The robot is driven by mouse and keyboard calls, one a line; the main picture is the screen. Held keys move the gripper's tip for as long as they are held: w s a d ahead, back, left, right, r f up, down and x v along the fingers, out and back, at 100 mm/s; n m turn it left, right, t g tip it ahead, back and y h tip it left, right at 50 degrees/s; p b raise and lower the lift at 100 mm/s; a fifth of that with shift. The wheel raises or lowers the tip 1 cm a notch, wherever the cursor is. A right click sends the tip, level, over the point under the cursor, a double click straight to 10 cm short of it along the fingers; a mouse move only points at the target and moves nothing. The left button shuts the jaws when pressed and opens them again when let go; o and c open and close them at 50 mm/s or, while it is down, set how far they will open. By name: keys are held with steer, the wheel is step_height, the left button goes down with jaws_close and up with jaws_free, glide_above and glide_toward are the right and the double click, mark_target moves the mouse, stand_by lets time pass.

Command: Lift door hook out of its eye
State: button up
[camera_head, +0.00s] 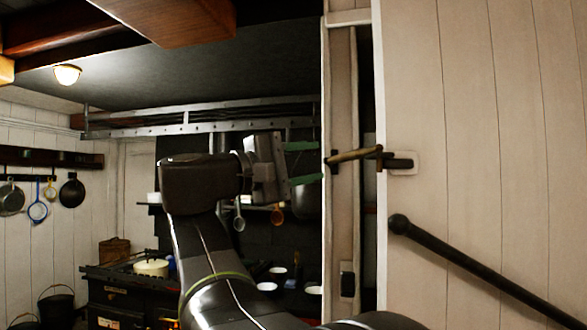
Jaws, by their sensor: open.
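The door hook (355,154) is a brass-coloured bar that spans the gap between the door post (341,215) and the white plank door (480,150). Its left end meets a dark fitting on the post, and its right end meets a dark fitting (401,161) on a pale plate on the door. I cannot tell which end sits in the eye. My gripper (306,163) is left of the hook, with its two green-tipped fingers apart, one above the other. It points toward the hook and appears empty. The distance in depth is unclear.
A dark bar (480,265) slopes across the door below the hook. A metal rail rack (200,117) hangs behind my arm. A stove with a cream pot (151,267) stands at the lower left. Pans (72,192) hang on the left wall.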

mark_target(352, 152)
steer(key=shift+v, duration=0.8)
steer(key=shift+w+d, duration=0.1)
steer(key=shift+d, duration=0.05)
steer(key=p+x, duration=0.1)
steer(key=x, duration=0.3)
steer(key=p+x, duration=0.1)
steer(key=x, duration=0.3)
steer(key=p+x, duration=0.1)
steer(key=x, duration=0.3)
steer(key=shift+d+r, duration=0.3)
steer(key=shift+r, duration=0.1)
steer(key=shift+d+r, duration=0.1)
steer(key=shift+r, duration=0.1)
steer(key=shift+w+n+p, duration=0.3)
steer(key=shift+n+p, duration=0.1)
steer(key=shift+p, duration=0.05)
steer(key=shift+s, duration=0.15)
